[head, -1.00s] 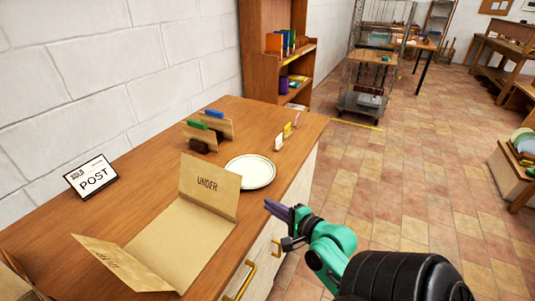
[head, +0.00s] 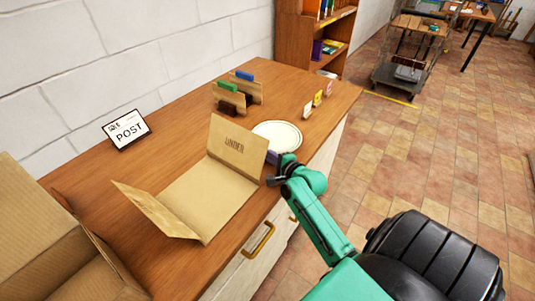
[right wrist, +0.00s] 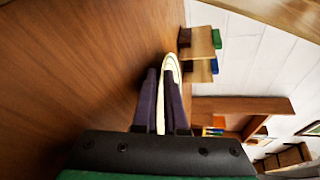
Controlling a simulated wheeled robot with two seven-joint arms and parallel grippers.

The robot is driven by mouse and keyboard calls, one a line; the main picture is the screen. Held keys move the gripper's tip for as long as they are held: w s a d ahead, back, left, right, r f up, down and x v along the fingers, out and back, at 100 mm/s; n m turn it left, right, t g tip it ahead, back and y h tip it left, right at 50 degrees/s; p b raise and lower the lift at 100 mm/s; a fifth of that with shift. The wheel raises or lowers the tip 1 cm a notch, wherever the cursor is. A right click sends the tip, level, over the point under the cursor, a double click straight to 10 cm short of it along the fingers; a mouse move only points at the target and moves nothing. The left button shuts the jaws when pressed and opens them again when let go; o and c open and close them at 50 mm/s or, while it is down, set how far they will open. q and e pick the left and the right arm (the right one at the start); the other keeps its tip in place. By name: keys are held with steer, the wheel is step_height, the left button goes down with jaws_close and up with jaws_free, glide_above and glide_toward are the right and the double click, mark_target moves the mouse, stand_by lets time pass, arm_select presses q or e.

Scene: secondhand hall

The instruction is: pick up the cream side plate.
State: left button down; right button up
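The cream side plate (head: 277,133), round with a thin dark line near its rim, lies close to the front edge of the wooden counter, just behind the open cardboard folder marked UNDER. My right gripper (head: 274,160) is at the plate's near rim. In the right wrist view the plate (right wrist: 172,66) shows nearly edge-on, its rim between the two dark purple fingers (right wrist: 161,100). The fingers are close together with the pale rim filling the narrow gap. I cannot tell if the plate is clear of the counter. My left gripper is not in view.
The UNDER folder (head: 210,195) stands left of my right gripper. Card holders with green and blue tops (head: 236,92) and small upright tags (head: 317,98) are behind the plate. A POST sign (head: 126,130) stands at the wall. A cardboard box (head: 40,225) fills the lower left.

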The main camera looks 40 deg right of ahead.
jaws_close()
stand_by(0.5)
stand_by(1.0)
